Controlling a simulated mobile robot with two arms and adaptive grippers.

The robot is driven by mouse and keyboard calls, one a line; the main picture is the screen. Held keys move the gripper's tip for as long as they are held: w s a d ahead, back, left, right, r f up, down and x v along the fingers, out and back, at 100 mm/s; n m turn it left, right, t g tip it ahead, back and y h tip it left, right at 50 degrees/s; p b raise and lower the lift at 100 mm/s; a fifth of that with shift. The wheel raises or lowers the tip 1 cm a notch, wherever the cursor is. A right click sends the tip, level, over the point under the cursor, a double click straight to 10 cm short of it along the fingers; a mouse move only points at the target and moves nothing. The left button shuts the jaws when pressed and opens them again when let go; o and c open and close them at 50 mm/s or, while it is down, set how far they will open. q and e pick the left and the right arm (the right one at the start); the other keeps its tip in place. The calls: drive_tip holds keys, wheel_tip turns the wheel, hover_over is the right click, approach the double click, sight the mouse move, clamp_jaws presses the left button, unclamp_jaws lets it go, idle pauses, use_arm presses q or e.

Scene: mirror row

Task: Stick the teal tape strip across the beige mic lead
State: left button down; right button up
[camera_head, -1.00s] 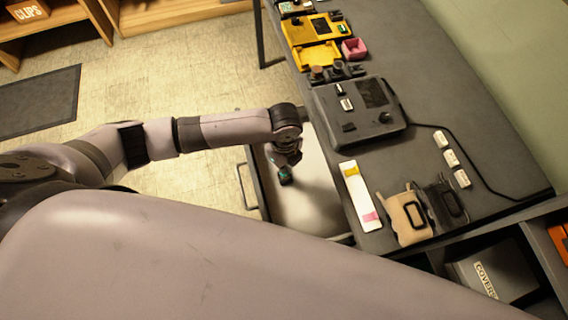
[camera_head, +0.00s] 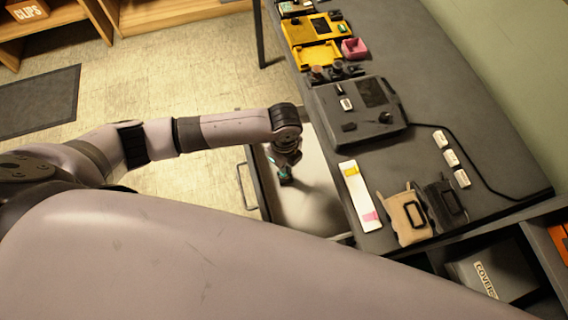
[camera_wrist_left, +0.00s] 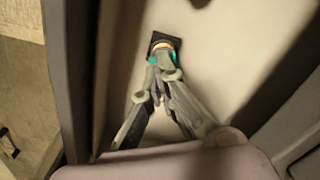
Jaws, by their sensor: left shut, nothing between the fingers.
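My left gripper (camera_head: 287,172) points down into the open drawer; its fingers are shut and empty. In the wrist view the fingertips (camera_wrist_left: 166,68) are just below a small dark square piece (camera_wrist_left: 160,38), touching or very near it. A short beige band (camera_wrist_left: 162,43) shows on that piece, with teal bits (camera_wrist_left: 174,58) on both sides of the fingertips. These look like the teal strip, but the fingers hide its middle, so I cannot tell how it lies. A beige bundle (camera_head: 403,228) with a black clip lies on the table; I cannot tell whether it is a lead.
The drawer (camera_head: 311,211) is otherwise clear. On the table are a white card (camera_head: 356,193) with yellow and pink strips, a dark bundle (camera_head: 445,202), white blocks (camera_head: 451,158) and a grey device (camera_head: 343,122) with a cable. My other arm fills the foreground.

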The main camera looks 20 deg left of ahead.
use_arm(q)
drive_tip(key=shift+f, duration=0.3)
drive_tip(key=shift+f+b, duration=0.45)
drive_tip(key=shift+f, duration=0.25)
idle(0.3)
idle(0.7)
wheel_tip(320, 180, up, 7)
drive_tip(key=p, duration=0.8)
drive_tip(key=shift+r, duration=0.1)
idle(0.4)
